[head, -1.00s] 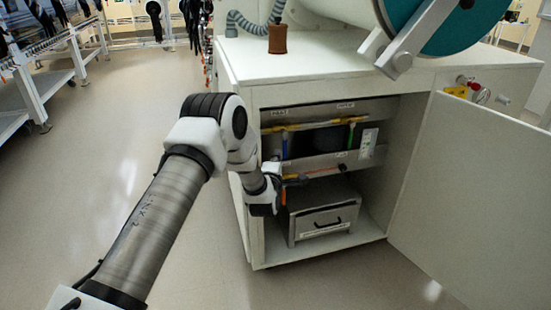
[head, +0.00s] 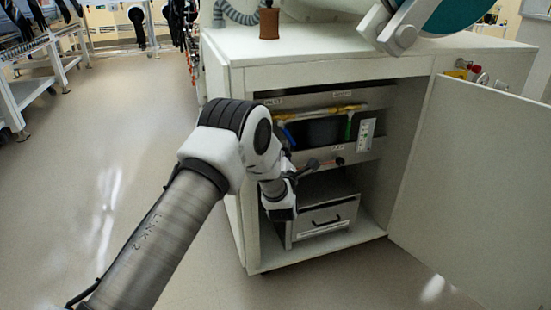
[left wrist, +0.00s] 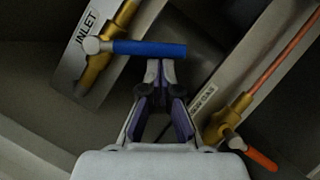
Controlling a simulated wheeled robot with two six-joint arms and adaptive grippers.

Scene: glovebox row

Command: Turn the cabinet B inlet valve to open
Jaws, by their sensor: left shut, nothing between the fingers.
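The inlet valve shows in the left wrist view as a brass body (left wrist: 97,68) on a pipe beside an INLET label (left wrist: 86,35). Its blue lever handle (left wrist: 150,48) lies slantwise to the pipe, neither along it nor squarely across it. The handle also shows in the head view (head: 288,136), slanting down to the right inside the open cabinet (head: 262,95). My left gripper (left wrist: 160,75) is shut and empty, its fingertips at the handle's side near the free end; they appear to touch it. My right gripper is out of view.
An orange-handled valve (left wrist: 262,160) sits to the right of my left gripper in the left wrist view. Below the valves stands a grey drawer box (head: 322,215). The cabinet door (head: 470,185) hangs open at the right.

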